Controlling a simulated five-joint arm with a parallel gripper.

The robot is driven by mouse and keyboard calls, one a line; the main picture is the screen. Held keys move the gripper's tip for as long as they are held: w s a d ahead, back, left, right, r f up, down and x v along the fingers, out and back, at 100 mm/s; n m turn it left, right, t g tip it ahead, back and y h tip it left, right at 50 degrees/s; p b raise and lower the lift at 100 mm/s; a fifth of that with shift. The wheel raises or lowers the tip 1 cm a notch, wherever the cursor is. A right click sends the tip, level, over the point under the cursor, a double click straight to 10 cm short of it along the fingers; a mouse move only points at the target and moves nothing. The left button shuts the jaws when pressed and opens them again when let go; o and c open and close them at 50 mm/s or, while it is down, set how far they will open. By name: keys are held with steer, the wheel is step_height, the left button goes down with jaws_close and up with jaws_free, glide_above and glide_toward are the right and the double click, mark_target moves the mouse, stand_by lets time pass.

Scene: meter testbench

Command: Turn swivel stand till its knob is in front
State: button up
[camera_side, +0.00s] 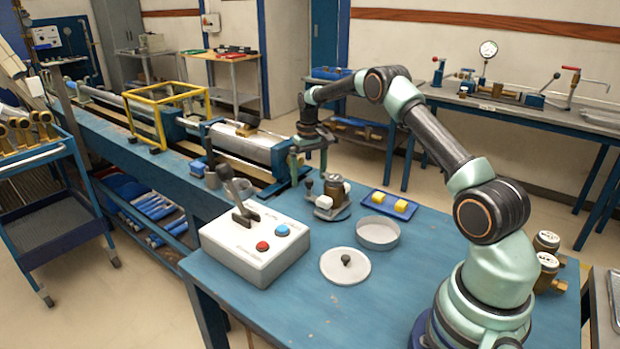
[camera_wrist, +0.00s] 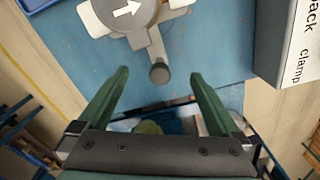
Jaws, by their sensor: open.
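The swivel stand (camera_side: 338,213) is a grey round plate on the blue table, with a brass meter (camera_side: 333,190) and a pale block (camera_side: 324,202) on it. Its dark knob (camera_side: 308,185) is on the stand's left side in the side view. In the wrist view the stand's top, marked with a white arrow (camera_wrist: 127,10), is at the upper edge, and the knob (camera_wrist: 159,73) points down from it. My gripper (camera_side: 308,172) is open and empty above the knob; its fingertips (camera_wrist: 160,76) appear on either side of it. Exact height is unclear.
A control box (camera_side: 255,245) with a lever and red and blue buttons stands left of the stand. A blue tray (camera_side: 372,207) with yellow blocks, a round dish (camera_side: 377,233) and a knobbed white lid (camera_side: 340,272) lie nearby. The pipe bench (camera_side: 250,147) runs behind.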

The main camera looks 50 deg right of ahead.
steer(key=shift+c, duration=1.2)
steer(key=shift+d, duration=0.15)
steer(key=shift+s+d, duration=0.1)
steer(key=shift+d, duration=0.55)
steer(key=shift+d, duration=0.1)
